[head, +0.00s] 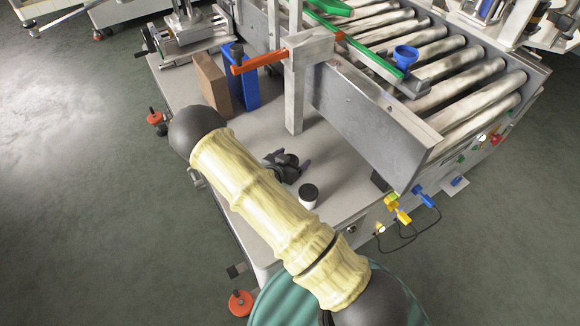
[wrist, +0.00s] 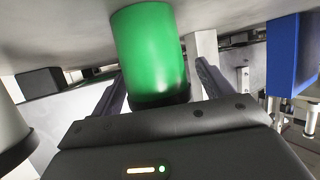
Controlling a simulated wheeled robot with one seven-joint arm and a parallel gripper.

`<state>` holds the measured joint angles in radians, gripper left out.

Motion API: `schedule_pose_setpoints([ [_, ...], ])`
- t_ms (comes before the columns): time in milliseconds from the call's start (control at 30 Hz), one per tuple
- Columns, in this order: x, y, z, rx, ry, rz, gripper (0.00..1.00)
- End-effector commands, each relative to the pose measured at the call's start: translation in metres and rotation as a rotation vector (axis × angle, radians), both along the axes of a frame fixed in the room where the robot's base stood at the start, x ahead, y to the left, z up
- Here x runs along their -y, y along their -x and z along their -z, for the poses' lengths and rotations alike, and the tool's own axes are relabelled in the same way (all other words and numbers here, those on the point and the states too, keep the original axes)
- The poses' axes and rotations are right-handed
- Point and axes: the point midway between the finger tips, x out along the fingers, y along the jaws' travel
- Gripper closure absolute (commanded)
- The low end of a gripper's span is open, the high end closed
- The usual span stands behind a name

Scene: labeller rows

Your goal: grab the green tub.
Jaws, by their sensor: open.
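The green tub (wrist: 150,48) shows large in the wrist view, which appears upside down, with the table surface along the top. The tub has a dark lid end facing my gripper. My gripper (wrist: 160,70) is open, with one finger on each side of the tub; I cannot tell whether either finger touches it. In the head view my gripper (head: 287,164) is low over the table, partly behind my arm, and no green of the tub can be made out there.
A white jar with a black lid (head: 309,196) stands close to my gripper; part of it shows in the wrist view (wrist: 10,140). A brown block (head: 211,83) and a blue block (head: 244,90) stand farther back. A metal post (head: 294,95) and roller conveyor (head: 375,115) rise behind.

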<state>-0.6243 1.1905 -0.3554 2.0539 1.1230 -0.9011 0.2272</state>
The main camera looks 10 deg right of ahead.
Motion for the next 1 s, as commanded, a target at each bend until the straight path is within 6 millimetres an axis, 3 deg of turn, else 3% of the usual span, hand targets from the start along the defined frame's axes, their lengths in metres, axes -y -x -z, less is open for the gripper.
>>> schedule_pose_setpoints([
  [133, 0.000, 0.000, 0.000, 0.000, 0.000, 0.000, 0.25],
  [400, 0.000, 0.000, -0.001, 0.001, 0.001, 0.000, 0.74],
  [733, 0.000, 0.000, -0.007, 0.003, 0.000, 0.000, 0.75],
  [1000, -0.001, -0.001, -0.050, 0.005, -0.001, 0.000, 0.75],
])
